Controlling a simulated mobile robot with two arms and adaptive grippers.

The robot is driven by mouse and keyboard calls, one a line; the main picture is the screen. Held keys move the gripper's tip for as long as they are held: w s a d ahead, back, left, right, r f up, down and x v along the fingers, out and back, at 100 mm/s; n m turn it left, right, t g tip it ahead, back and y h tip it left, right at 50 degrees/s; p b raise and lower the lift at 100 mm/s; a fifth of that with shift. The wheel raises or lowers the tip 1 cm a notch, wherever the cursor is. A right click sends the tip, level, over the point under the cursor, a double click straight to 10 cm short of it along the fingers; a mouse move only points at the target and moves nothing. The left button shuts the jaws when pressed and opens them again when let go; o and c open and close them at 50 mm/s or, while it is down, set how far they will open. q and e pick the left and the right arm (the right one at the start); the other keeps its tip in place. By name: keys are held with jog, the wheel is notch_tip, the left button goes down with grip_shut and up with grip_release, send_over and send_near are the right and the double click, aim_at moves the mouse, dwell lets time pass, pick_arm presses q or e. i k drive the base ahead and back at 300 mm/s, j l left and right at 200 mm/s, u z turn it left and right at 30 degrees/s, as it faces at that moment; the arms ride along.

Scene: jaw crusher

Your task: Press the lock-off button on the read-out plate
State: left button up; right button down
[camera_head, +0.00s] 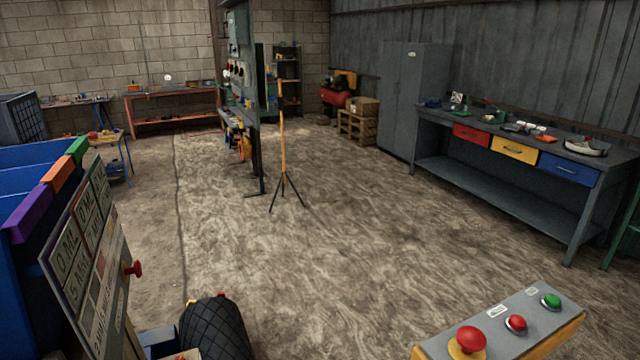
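A plate with pale lettered panels (75,240), which looks like the read-out plate, stands at the lower left, seen at a steep angle. A red mushroom-shaped button (134,268) sticks out at its right edge; I cannot tell for sure that it is the lock-off button. At the lower right is a grey control box on a yellow body (545,325), with a large red mushroom button (470,339), a smaller red button (516,322) and a green button (551,299). Neither of my grippers shows.
A blue bin (30,180) with purple, orange and green pieces on its rim stands behind the plate. A tool panel (243,90), a stand (283,150) and a workbench (500,180) are farther off.

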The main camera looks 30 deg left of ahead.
aim_at(137, 269)
jog(key=u, duration=2.2)
